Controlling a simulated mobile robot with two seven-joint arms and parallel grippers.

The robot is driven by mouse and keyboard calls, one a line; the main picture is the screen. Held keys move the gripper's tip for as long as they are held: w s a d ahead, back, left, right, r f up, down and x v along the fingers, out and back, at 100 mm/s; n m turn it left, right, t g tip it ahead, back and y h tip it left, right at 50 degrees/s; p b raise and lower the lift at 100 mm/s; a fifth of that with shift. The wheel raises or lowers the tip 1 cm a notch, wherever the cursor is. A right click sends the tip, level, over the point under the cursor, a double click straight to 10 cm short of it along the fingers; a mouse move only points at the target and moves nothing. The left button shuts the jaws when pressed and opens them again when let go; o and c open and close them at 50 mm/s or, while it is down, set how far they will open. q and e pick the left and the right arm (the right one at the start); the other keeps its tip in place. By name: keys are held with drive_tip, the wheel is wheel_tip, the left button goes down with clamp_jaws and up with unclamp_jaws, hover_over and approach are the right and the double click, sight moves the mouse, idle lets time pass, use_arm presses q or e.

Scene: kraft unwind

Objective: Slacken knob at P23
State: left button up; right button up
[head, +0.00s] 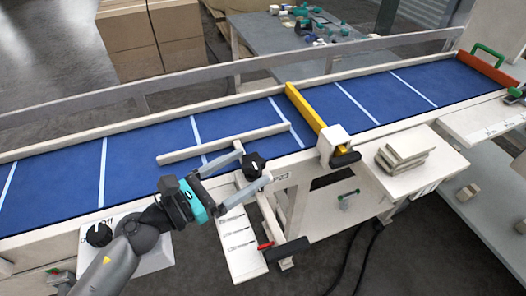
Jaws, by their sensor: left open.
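The black knob (255,166) beside the P23 label (281,177) sits on the near side of the blue conveyor, right of the picture's middle left. My left gripper (253,161) reaches in from the lower left with its jaws open. Its two grey fingers are spread, one on the upper left side of the knob and one on the lower right side. The knob shows between the fingertips; I cannot tell whether either finger touches it. My right gripper is not in view.
A white bar (222,143) lies over the blue belt (60,185) just behind the gripper. A yellow arm (306,107) crosses the belt to the right. Another black knob (99,235) is on an Off-marked panel at lower left. Pale blocks (407,151) are stacked on a right shelf.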

sight(263, 159)
use_arm(q)
drive_tip(key=x, duration=0.5)
drive_tip(key=shift+p, duration=0.4)
drive_tip(key=c, duration=1.4)
